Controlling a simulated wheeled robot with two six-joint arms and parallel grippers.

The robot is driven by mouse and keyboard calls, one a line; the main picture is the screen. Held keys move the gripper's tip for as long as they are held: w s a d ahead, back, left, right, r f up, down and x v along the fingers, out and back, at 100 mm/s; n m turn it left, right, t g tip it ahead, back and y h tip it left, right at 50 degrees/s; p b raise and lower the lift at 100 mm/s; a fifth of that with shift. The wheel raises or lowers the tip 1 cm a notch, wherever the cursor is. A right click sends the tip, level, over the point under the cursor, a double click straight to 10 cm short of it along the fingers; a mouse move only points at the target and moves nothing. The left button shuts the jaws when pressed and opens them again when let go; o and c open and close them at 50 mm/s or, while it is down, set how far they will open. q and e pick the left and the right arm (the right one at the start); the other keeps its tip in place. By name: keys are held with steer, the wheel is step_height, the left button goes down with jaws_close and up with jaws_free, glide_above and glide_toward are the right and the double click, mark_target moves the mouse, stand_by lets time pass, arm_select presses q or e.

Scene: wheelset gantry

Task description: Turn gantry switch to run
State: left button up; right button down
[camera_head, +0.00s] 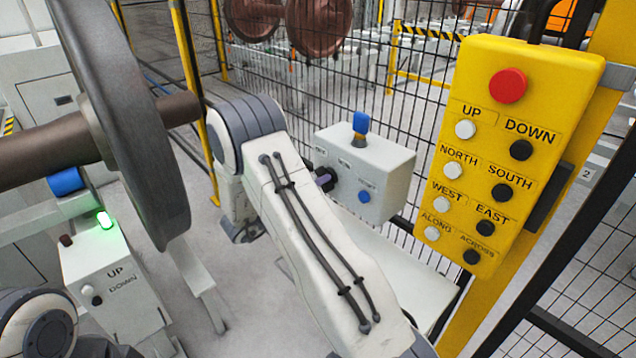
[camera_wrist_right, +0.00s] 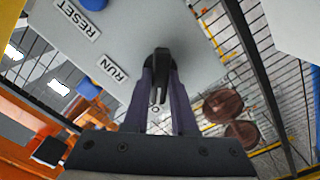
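The gantry switch is a black knob (camera_wrist_right: 161,64) on the face of a light grey control box (camera_head: 380,160). In the right wrist view the knob is between the two purple fingers of my right gripper (camera_wrist_right: 161,82), which appear closed on its sides. In the head view my right gripper (camera_head: 325,179) is at the left part of the box face, and it and the arm hide the knob. The RUN label (camera_wrist_right: 115,70) and the RESET label (camera_wrist_right: 76,20) show in the wrist view. I cannot tell exactly which label the knob points to. My left gripper is out of view.
A blue-topped part (camera_head: 361,123) stands on the box, and a blue button (camera_head: 364,196) is on its face. A yellow pendant (camera_head: 510,150) with a red button hangs at the right. A wheelset (camera_head: 125,120) and a small UP/DOWN box (camera_head: 110,285) with a green light are at the left.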

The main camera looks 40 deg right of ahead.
steer(key=shift+m, duration=0.4)
steer(key=shift+m+b, duration=7.3)
steer(key=shift+m, duration=1.4)
steer(key=c, duration=0.7)
jaws_free()
steer(key=shift+a, duration=0.1)
